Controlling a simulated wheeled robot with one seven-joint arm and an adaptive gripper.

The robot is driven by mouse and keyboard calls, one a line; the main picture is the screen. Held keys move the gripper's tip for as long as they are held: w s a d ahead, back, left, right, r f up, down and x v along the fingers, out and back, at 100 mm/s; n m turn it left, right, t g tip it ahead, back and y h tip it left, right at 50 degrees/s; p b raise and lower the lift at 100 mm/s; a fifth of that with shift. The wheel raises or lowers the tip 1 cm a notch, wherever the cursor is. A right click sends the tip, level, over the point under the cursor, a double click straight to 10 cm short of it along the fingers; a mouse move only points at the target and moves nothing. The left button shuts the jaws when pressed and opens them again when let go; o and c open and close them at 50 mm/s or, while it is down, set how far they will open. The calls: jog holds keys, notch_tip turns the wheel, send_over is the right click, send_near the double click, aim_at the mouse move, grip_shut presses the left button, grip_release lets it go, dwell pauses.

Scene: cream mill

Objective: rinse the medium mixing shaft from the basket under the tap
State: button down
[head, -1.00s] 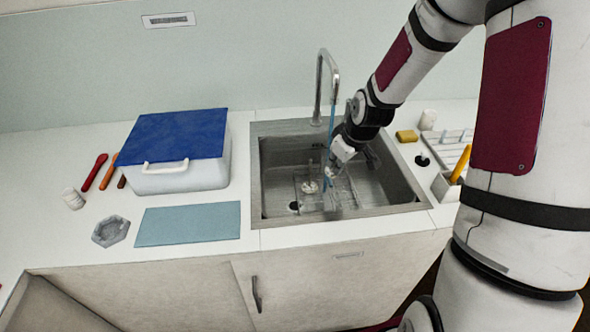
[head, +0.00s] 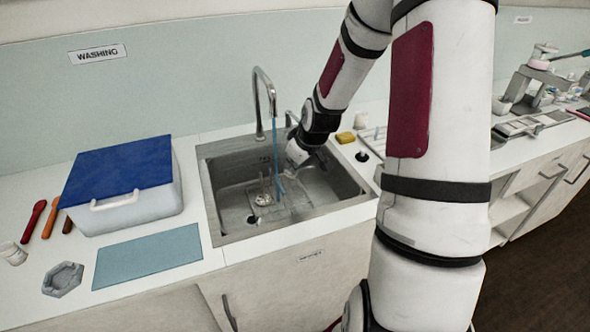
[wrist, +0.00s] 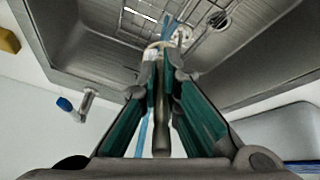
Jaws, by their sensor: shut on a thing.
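My gripper (head: 293,158) is low over the right part of the sink (head: 228,238), just right of the blue water stream (head: 276,150) from the tap (head: 262,85). In the wrist view my gripper (wrist: 160,62) is shut on a thin metal mixing shaft (wrist: 162,125). The shaft's pale far end (wrist: 180,36) shows beyond the fingertips, over a wire basket (wrist: 120,30). The blue water appears to pass at that end. Its size and exact contact with the water are hard to tell. Another pale upright piece (head: 263,198) stands in the sink.
A blue-lidded box (head: 125,165), a blue mat (head: 148,257) and a grey hexagonal dish (head: 63,279) are left of the sink. A yellow sponge (head: 346,137) and a black stopper (head: 362,156) lie to its right. The sink walls stand close around my gripper.

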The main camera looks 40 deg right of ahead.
jog(key=w+d+f+b, duration=0.1)
jog(key=w+f+b, duration=0.1)
jog(key=w+b, duration=0.4)
jog(key=w, duration=0.4)
jog(key=shift+w+d, duration=0.15)
jog(key=shift+d, duration=0.25)
jog(key=shift+d, duration=0.25)
dwell(0.4)
jog(key=shift+d+p, duration=0.3)
jog(key=shift+d, duration=0.05)
jog(key=shift+a, duration=0.2)
jog(key=shift+a, duration=0.4)
